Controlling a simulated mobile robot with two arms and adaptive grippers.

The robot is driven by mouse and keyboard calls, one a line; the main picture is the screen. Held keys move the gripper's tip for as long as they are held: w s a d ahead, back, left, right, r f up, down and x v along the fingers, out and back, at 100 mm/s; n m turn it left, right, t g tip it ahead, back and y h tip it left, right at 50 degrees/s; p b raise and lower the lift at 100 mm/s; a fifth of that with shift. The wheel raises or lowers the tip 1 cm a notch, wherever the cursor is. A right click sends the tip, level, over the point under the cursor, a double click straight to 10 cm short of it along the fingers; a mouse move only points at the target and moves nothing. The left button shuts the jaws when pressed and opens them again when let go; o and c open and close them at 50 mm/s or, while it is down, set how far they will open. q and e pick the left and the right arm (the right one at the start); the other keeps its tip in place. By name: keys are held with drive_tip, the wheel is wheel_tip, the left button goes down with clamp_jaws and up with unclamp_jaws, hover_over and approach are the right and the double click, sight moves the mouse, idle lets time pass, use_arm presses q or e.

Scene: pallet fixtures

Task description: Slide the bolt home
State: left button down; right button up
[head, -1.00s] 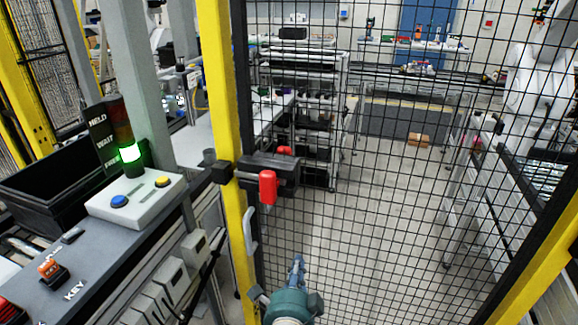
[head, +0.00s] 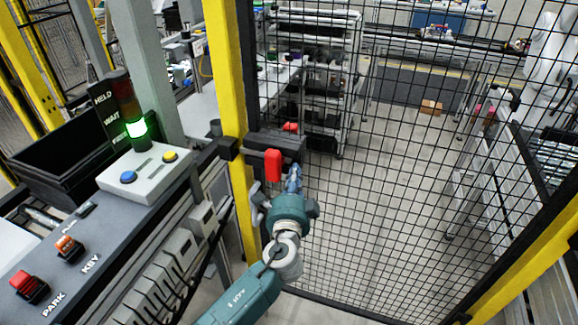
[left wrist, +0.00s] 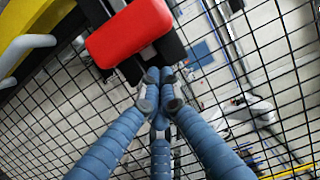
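The bolt's red handle (head: 273,165) hangs from a dark bolt housing (head: 280,142) on the mesh gate, beside the yellow post. In the left wrist view the red handle (left wrist: 128,32) fills the upper middle, with a dark part behind it. My left gripper (head: 293,178) is just right of and slightly below the handle in the head view. In the left wrist view its blue fingers come together at the tips (left wrist: 160,88), below the handle, with nothing seen between them. Whether a fingertip touches the dark part is unclear. My right gripper is not in view.
A yellow post (head: 228,90) and black mesh (head: 400,200) bound the gate. A grey pull handle (head: 254,202) sits below the bolt. On the left stands a console (head: 110,235) with a button box (head: 150,175) and a stack light (head: 137,130) lit green.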

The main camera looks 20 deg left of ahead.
sight(270, 168)
use_arm(q)
drive_tip(key=shift+s+a+r, duration=0.15)
drive_tip(key=shift+a, duration=0.8)
drive_tip(key=a, duration=0.5)
drive_tip(key=shift+a, duration=0.15)
drive_tip(key=shift+w, duration=0.2)
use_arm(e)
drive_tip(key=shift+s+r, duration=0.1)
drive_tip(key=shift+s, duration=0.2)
